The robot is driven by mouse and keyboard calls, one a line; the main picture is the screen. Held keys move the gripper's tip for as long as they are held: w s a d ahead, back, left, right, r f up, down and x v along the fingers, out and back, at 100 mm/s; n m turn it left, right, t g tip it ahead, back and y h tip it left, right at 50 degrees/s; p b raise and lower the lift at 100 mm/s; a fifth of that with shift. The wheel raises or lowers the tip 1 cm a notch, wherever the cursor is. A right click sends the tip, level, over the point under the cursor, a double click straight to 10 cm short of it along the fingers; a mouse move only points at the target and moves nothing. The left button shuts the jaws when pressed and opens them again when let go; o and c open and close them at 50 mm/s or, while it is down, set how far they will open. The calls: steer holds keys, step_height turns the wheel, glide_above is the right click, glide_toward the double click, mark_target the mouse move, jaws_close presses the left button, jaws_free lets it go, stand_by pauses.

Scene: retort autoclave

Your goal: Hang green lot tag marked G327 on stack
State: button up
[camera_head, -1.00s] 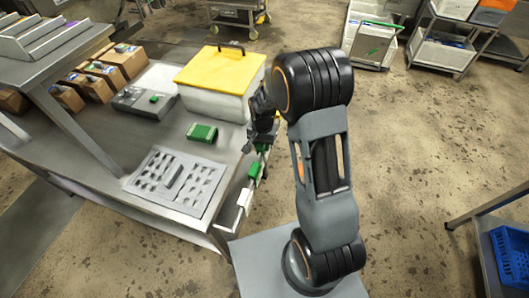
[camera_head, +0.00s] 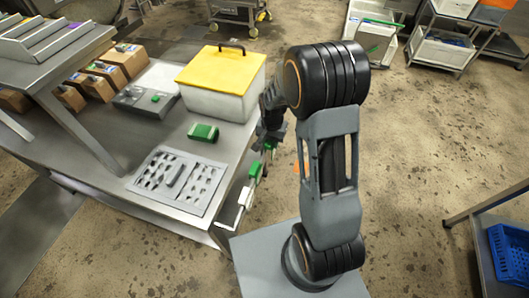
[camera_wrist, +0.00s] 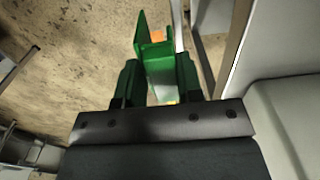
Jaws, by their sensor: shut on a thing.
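In the wrist view, my gripper (camera_wrist: 158,75) is shut on a green piece (camera_wrist: 155,55) with an upright flange, which I take for the lot tag. No marking can be read on it. Small orange bits show behind it. In the head view, my gripper (camera_head: 268,143) is beside the table's right edge, low and partly hidden by my arm. Green and white pieces (camera_head: 246,196) line that edge just below it. I cannot tell which thing is the stack.
The steel table (camera_head: 115,190) holds a yellow-lidded white bin (camera_head: 215,95), a green block (camera_head: 203,132), a perforated plate (camera_head: 178,182) and cartons (camera_head: 112,65). A blue crate (camera_head: 510,258) is at lower right. Carts with bins (camera_head: 440,52) stand at upper right.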

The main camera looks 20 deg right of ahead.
steer(key=shift+s+d+r+p, duration=0.15)
steer(key=shift+s+d+r, duration=0.15)
steer(key=shift+s+d, duration=0.4)
steer(key=shift+s+d+r+p, duration=0.2)
steer(key=shift+s+d, duration=0.25)
steer(key=shift+d, duration=0.45)
stand_by(0.7)
